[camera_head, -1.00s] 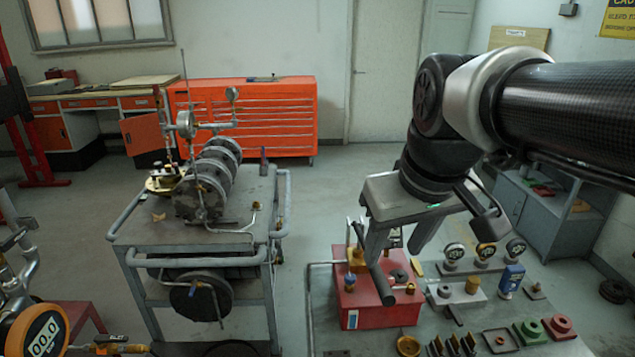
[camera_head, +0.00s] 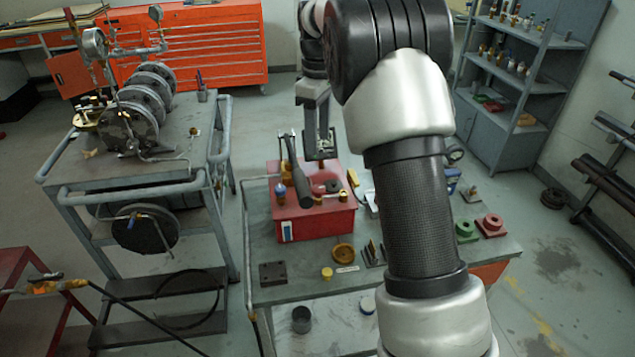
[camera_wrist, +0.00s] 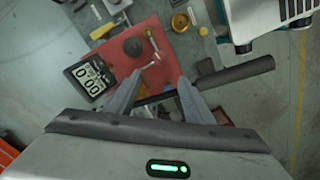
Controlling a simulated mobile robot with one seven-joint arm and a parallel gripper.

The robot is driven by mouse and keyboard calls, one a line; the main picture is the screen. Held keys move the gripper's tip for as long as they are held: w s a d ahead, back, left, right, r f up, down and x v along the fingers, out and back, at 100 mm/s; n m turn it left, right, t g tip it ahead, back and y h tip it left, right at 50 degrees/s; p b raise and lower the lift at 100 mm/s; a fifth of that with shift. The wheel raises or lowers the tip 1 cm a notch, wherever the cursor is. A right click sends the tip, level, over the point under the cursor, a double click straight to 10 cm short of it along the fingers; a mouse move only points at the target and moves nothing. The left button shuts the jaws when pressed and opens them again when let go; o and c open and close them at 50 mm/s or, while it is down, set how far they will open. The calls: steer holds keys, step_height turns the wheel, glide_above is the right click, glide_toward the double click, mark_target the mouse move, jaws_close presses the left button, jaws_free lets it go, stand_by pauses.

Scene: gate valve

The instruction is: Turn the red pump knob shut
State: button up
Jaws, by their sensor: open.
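The red pump (camera_head: 312,222) is a box on the grey bench, also in the wrist view (camera_wrist: 122,45). A dark round knob (camera_head: 333,186) sits on its top; it shows in the wrist view (camera_wrist: 133,46). A small brass fitting (camera_head: 343,196) is beside it. I see no clearly red knob on the pump. A dark lever bar (camera_head: 298,182) slants over the pump's top and crosses below my fingers in the wrist view (camera_wrist: 235,78). My gripper (camera_head: 320,150) is open and empty above the pump's far side. Its spread fingers also show in the wrist view (camera_wrist: 160,82).
A digital gauge (camera_wrist: 88,78) is beside the pump. Red (camera_head: 491,223) and green (camera_head: 466,231) blocks lie on the bench (camera_head: 300,288) at right. A grey cart (camera_head: 125,170) with a valve assembly stands left. My arm hides part of the bench.

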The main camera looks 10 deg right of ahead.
mark_target(319, 188)
step_height(319, 188, down, 15)
steer(key=shift+r+b, duration=0.2)
steer(key=shift+b, duration=0.35)
steer(key=c, duration=1)
steer(key=shift+c, duration=0.2)
